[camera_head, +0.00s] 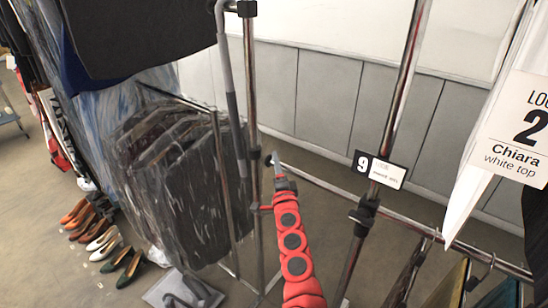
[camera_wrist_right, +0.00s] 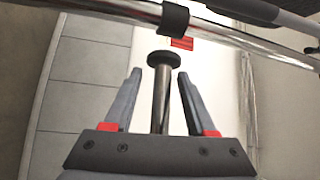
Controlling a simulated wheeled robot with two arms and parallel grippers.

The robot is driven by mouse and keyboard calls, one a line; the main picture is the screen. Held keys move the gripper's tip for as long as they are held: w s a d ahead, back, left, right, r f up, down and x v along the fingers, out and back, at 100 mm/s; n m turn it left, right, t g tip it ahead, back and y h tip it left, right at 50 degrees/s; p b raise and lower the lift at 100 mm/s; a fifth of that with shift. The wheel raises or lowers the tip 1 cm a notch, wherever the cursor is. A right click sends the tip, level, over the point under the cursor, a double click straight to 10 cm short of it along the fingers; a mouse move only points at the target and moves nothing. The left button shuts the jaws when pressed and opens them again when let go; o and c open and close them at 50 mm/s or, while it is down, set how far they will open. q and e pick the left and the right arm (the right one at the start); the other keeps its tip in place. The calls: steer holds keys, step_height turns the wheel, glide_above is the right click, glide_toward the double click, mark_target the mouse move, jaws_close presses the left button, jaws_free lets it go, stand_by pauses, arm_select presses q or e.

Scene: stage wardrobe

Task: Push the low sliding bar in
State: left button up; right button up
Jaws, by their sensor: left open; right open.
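The low sliding bar (camera_head: 318,180) is a chrome tube slanting down to the right across the rack, with a black cap at its left end. My red right arm reaches up from the bottom of the head view, and its right gripper (camera_head: 278,172) is close beside the capped end. In the right wrist view, the open right gripper (camera_wrist_right: 159,74) has a chrome rod with a black round cap (camera_wrist_right: 163,59) showing between its two apart fingers. I see no finger touching the rod, but contact cannot be told. My left gripper is not recognisable in view.
Chrome uprights (camera_head: 400,90) stand on both sides of the arm. A number 9 tag (camera_head: 378,169) hangs by the right upright. Dark covered garments (camera_head: 180,180) hang at left, with several shoes (camera_head: 103,240) below. A white top (camera_head: 485,150) and other clothes hang at right.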

steer(key=shift+w+r, duration=0.1)
steer(key=shift+w, duration=0.15)
steer(key=shift+s, duration=0.1)
jaws_close()
steer(key=shift+r, duration=0.1)
stand_by(1.1)
